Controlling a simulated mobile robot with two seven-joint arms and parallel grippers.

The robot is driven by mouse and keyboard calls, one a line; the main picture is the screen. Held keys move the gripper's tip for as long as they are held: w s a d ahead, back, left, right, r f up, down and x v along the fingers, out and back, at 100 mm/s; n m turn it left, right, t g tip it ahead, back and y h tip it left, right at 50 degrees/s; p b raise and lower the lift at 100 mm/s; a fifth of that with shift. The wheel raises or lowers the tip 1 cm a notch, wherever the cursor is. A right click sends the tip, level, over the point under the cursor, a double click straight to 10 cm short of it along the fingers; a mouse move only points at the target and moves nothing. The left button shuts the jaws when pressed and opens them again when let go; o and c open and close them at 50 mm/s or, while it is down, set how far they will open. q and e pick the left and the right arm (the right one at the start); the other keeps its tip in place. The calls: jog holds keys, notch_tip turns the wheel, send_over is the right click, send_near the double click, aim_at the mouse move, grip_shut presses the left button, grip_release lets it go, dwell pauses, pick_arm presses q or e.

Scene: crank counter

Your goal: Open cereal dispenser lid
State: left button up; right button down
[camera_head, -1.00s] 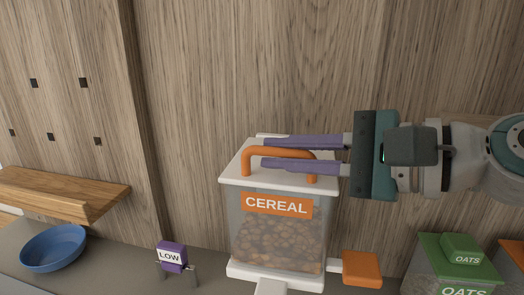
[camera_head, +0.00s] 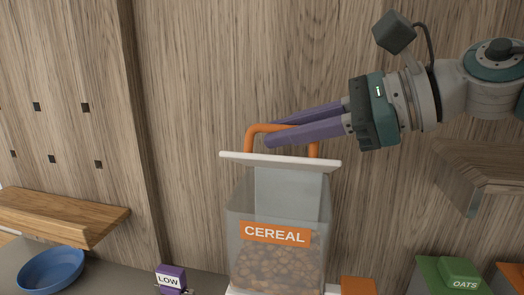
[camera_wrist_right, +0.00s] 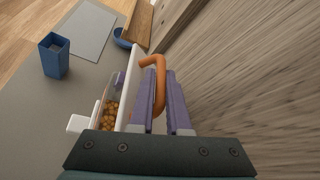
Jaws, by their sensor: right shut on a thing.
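The cereal dispenser (camera_head: 276,262) is a clear box with an orange CEREAL label and brown cereal inside. Its white lid (camera_head: 280,161) is raised above the box, with a pale sleeve (camera_head: 288,195) below it reaching down into the box. My right gripper (camera_head: 268,134) is shut on the orange handle (camera_head: 250,141) of the lid, its purple fingers on either side of the bar. In the right wrist view the handle (camera_wrist_right: 155,66) shows between the fingers, with the lid (camera_wrist_right: 130,85) beside it. My left gripper is not in view.
A blue bowl (camera_head: 50,270) and a wooden shelf (camera_head: 60,214) are at the left. A purple LOW sign (camera_head: 170,279) stands left of the dispenser. A green-lidded OATS container (camera_head: 452,276) is at the right, below a wall shelf (camera_head: 490,165). A blue cup (camera_wrist_right: 54,57) shows in the wrist view.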

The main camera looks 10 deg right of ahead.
jog(key=shift+w+d+r+m+g+b, duration=0.2)
jog(key=shift+w+r+m+g+b, duration=0.15)
jog(key=shift+w+r, duration=0.2)
jog(key=c, duration=1.2)
grip_release()
jog(key=shift+o, duration=0.2)
jog(key=shift+d, duration=0.1)
